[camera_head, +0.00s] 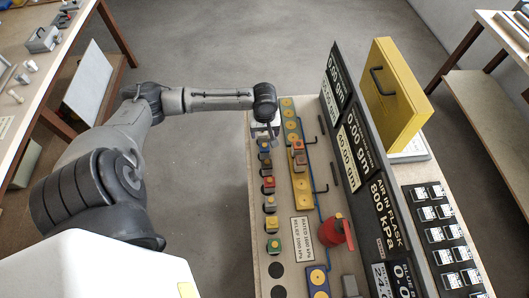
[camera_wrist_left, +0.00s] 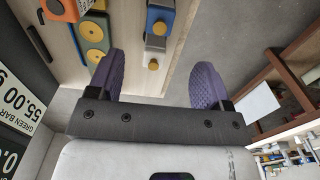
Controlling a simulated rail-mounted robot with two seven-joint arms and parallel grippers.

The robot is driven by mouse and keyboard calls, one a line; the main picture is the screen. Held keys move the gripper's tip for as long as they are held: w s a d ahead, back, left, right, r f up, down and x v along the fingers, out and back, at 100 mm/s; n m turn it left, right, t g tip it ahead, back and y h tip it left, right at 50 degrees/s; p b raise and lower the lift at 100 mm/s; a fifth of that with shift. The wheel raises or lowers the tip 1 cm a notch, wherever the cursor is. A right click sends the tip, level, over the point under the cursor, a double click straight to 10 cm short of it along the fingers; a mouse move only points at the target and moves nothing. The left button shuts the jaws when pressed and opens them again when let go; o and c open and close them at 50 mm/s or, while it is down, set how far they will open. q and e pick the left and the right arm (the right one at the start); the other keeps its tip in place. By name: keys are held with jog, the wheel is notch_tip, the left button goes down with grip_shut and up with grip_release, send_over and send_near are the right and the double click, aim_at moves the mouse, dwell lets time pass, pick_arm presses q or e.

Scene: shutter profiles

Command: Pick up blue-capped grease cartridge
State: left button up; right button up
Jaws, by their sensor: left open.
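A row of small upright cartridges with coloured caps stands along the left edge of the table. The one nearest my left gripper has a blue cap (camera_head: 264,144) with a small orange-yellow top. My right gripper is not in view.
Red-orange blocks (camera_head: 298,152) stand on a yellow panel beside the row. A red canister (camera_head: 335,230) stands nearer. Dark sign boards (camera_head: 360,160) and a yellow panel with a handle (camera_head: 392,95) rise on the right. Open floor lies left of the table.

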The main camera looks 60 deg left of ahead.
aim_at(264, 146)
pick_arm(q)
notch_tip(264, 146, down, 13)
jog(key=shift+a+f, duration=0.1)
dwell(0.7)
jog(key=c, duration=1.1)
